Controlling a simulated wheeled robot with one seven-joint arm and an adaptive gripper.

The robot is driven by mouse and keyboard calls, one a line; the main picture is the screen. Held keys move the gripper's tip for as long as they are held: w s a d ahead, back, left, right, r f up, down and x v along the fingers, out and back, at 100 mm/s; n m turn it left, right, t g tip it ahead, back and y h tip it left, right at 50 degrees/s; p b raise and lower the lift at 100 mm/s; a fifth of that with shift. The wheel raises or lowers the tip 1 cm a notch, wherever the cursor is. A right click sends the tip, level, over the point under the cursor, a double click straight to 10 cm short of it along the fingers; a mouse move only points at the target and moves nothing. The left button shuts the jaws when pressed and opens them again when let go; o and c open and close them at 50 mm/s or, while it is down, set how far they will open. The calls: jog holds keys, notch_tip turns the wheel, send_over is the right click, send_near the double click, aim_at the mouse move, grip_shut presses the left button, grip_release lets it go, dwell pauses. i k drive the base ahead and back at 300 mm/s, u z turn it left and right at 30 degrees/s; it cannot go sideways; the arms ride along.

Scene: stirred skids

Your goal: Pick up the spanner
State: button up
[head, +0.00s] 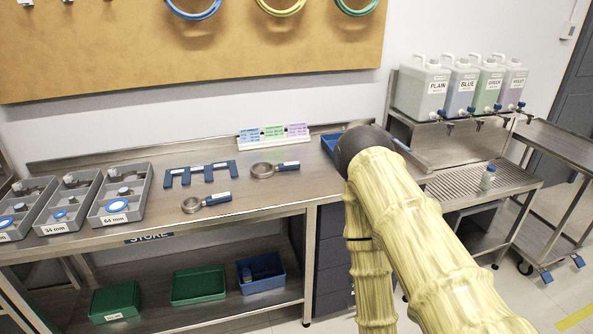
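Two ring-headed tools with blue handles and pale labels lie flat on the steel bench; they look like ring or strap spanners. One spanner-like tool (206,202) lies nearer the bench's front edge, its ring to the left. The other similar tool (274,169) lies farther back and to the right, also ring to the left. I cannot tell which one is meant. My pale yellow arm is folded at a dark joint on the right, well right of both tools. My gripper is not in view, so its state does not show.
The steel bench (255,203) has a blue slotted rack (202,174) and grey bins (120,194) to the left. A blue tray (331,141) sits partly behind my arm. Labelled jugs (427,88) stand on a shelf at right. Green bins (198,285) are below.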

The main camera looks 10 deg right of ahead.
aim_at(284, 166)
jog(key=z, duration=0.35)
jog(key=i, duration=0.45)
jog(key=u, duration=1.3)
